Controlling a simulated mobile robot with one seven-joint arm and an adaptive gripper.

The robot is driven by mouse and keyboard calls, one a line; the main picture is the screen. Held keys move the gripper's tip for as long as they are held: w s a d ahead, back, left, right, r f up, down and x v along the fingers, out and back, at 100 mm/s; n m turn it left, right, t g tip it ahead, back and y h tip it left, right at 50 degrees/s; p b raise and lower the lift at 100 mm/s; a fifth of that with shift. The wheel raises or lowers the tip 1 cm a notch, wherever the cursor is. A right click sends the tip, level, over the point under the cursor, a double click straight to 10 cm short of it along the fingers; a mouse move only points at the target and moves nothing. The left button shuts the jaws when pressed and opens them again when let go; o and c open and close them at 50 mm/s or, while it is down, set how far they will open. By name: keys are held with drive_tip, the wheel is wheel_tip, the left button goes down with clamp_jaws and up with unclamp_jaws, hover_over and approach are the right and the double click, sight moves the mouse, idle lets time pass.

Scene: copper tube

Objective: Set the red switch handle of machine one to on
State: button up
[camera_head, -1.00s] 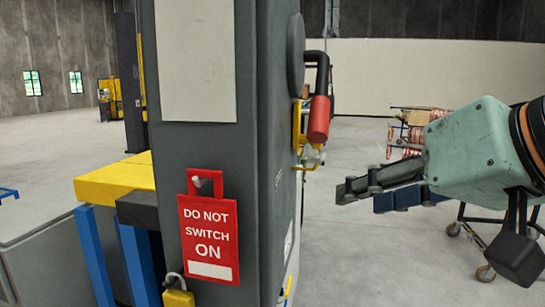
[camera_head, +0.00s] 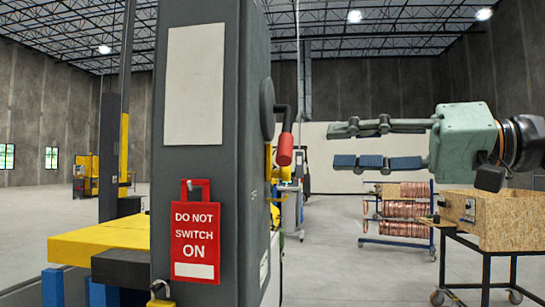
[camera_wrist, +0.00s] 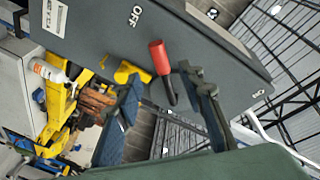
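The red switch handle (camera_head: 285,149) is on the right side of the dark grey machine cabinet (camera_head: 215,150), its red grip hanging down from a black lever. My gripper (camera_head: 333,145) is open, to the right of the handle and at about its height, with its fingers pointing at it. In the wrist view the red handle (camera_wrist: 159,57) shows in the opening between the two fingertips (camera_wrist: 164,78), nearer the cabinet. An OFF label (camera_wrist: 136,16) is near the grip, and an upside-down ON label (camera_wrist: 258,93) is at the right. I see no contact between fingers and handle.
A red DO NOT SWITCH ON tag (camera_head: 195,235) hangs on the cabinet's front above a yellow padlock (camera_head: 160,297). A yellow fitting (camera_wrist: 126,71) sits beside the handle. A copper rack (camera_head: 400,208) and a wooden crate on a cart (camera_head: 490,218) stand behind on the right.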

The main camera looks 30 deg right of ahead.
sight(286, 149)
drive_tip(key=x, duration=1)
drive_tip(key=shift+a, duration=0.1)
drive_tip(key=shift+c, duration=0.4)
clamp_jaws()
